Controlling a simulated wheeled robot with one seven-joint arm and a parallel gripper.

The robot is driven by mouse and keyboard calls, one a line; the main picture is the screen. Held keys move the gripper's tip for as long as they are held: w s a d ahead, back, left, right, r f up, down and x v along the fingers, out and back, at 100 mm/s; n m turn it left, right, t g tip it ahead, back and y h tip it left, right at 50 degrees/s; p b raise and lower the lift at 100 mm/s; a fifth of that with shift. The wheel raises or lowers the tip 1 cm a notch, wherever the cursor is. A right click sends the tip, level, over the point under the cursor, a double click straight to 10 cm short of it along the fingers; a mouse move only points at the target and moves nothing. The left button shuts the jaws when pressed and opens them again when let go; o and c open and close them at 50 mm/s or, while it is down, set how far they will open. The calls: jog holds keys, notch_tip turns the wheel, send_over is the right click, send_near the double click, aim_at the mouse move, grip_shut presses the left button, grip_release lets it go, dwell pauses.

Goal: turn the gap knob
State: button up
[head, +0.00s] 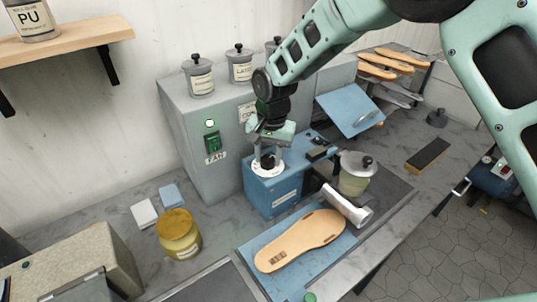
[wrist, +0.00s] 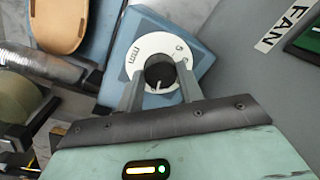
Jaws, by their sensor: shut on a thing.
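The gap knob (wrist: 159,77) is a black round knob with a white pointer line, on a white dial with markings. The dial (head: 267,170) sits on top of a blue machine (head: 275,197) in the head view. My gripper (wrist: 160,88) is shut on the knob, with one grey finger on each side of it. In the head view my gripper (head: 268,150) comes down on the dial from above and hides most of the knob. In the wrist view the pointer line points toward the gripper's palm, and the dial's lower part is hidden.
A grey cabinet with a green FAN switch (head: 212,141) stands close behind. A tan sole (head: 300,241) lies on a blue mat in front. A yellow jar (head: 179,234) is at left.

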jog(key=n+b, duration=0.1)
jog(key=n, duration=0.3)
jog(key=shift+w+b, duration=0.1)
jog(key=shift+b, duration=0.3)
jog(key=n+b, duration=0.1)
jog(key=n, duration=0.3)
jog(key=shift+n+g, duration=0.3)
jog(key=n, duration=0.4)
jog(key=shift+w+b, duration=0.1)
jog(key=shift+b, duration=0.2)
jog(key=shift+a+r+n+h, duration=0.1)
jog(key=shift+n+h, duration=0.2)
jog(key=shift+n, duration=2.2)
jog(key=o, duration=1)
